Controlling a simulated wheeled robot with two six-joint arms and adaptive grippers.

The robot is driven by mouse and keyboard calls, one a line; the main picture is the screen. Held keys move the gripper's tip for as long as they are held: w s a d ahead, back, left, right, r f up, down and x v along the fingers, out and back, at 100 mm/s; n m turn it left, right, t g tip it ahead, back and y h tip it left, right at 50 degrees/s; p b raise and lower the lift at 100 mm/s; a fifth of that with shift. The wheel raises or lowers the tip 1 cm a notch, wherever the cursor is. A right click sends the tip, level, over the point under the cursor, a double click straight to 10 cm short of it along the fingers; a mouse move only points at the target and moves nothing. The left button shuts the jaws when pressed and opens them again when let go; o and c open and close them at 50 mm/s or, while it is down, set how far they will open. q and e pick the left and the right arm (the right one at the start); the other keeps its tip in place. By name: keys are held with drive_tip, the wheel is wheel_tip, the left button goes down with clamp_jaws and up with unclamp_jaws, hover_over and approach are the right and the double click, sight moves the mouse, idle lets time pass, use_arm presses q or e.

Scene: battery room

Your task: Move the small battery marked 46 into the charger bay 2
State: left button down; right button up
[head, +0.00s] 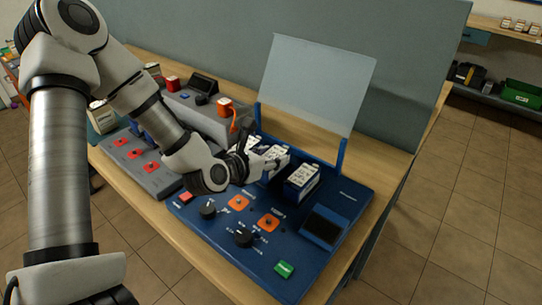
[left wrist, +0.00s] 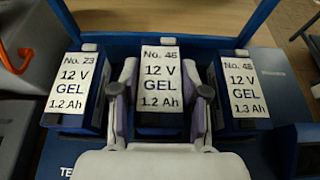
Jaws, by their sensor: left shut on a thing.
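The small battery marked 46 (left wrist: 161,85) is in the middle of the left wrist view, blue with a white label reading 12 V GEL 1.2 Ah. My left gripper (left wrist: 159,100) is shut on it, one finger on each side. In the head view the gripper (head: 258,163) is over the blue unit (head: 345,200), at its row of batteries. I cannot tell whether the battery is seated or raised. A battery marked 23 (left wrist: 80,88) stands left of it and one that seems marked 48 (left wrist: 245,88) right. Which unit is the charger is unclear. My right gripper is out of view.
A clear raised lid (head: 318,82) stands behind the batteries. The blue unit carries knobs, orange squares, a green button (head: 284,269) and a screen (head: 324,228). A grey unit (head: 145,165) with red squares lies left. Another grey device with an orange cable (head: 233,126) stands behind.

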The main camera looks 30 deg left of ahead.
use_arm(q)
drive_tip(key=shift+b, duration=0.45)
idle(0.6)
drive_tip(key=shift+f+b, duration=0.6)
drive_tip(key=shift+b, duration=0.05)
drive_tip(key=c, duration=0.9)
unclamp_jaws()
drive_tip(key=shift+o, duration=0.2)
drive_tip(key=shift+r, duration=0.1)
drive_tip(key=shift+s, duration=0.1)
